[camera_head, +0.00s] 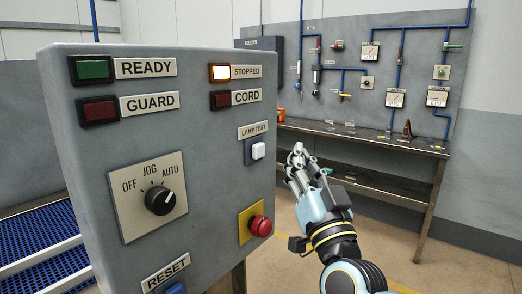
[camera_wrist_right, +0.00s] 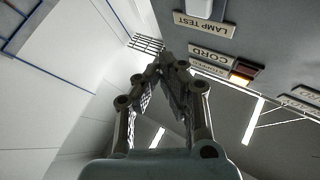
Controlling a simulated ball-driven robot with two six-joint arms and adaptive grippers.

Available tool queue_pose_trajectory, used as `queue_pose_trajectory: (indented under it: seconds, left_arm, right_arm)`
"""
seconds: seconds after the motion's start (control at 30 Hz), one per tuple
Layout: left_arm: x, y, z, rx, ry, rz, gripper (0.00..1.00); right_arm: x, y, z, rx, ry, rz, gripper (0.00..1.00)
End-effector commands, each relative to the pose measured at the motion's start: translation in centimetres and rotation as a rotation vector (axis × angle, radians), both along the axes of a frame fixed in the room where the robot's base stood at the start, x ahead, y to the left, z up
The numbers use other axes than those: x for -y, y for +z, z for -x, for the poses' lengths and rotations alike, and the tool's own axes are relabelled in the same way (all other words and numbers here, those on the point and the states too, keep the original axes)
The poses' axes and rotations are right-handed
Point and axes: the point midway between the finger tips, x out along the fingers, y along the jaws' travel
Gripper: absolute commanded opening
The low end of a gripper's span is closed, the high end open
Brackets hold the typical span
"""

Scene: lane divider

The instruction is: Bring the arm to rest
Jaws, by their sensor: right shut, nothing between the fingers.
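My right gripper (camera_head: 298,152) is shut and empty. In the head view it points up, to the right of the grey control panel (camera_head: 215,165) and apart from it in the picture. In the right wrist view its fingertips (camera_wrist_right: 168,58) meet with nothing between them. The panel's face shows at the right of that view, with the lamp test label (camera_wrist_right: 205,24) upside down. My left gripper is not in view.
The panel carries a black selector knob (camera_head: 160,200), a red push button (camera_head: 260,226), a white lamp test button (camera_head: 257,151) and a lit STOPPED lamp (camera_head: 220,73). A workbench (camera_head: 400,145) stands behind my right arm. A blue conveyor (camera_head: 45,240) lies at left.

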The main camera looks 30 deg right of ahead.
Motion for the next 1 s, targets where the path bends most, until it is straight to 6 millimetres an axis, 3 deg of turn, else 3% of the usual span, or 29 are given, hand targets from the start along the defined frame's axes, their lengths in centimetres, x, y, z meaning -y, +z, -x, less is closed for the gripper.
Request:
queue_pose_trajectory:
  seconds: [0.57, 0.67, 0.77, 0.87, 1.0]
  left_arm:
    - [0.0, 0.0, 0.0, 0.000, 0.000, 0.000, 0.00]
    - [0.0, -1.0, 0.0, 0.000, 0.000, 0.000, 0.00]
    - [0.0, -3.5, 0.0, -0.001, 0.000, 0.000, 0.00]
    - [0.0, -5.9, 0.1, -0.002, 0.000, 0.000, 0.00]
    - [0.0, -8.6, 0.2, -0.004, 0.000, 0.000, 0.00]
  right_arm:
    - [0.0, 0.0, 0.0, 0.000, 0.000, 0.000, 0.00]
    - [0.0, -1.1, 0.0, -0.004, 0.001, -0.001, 0.00]
    - [0.1, -5.3, 0.1, -0.038, -0.001, 0.002, 0.00]
    - [0.0, -12.7, -0.3, -0.147, 0.000, 0.032, 0.00]
    - [-0.4, -24.5, 0.0, -0.355, 0.029, 0.078, 0.00]
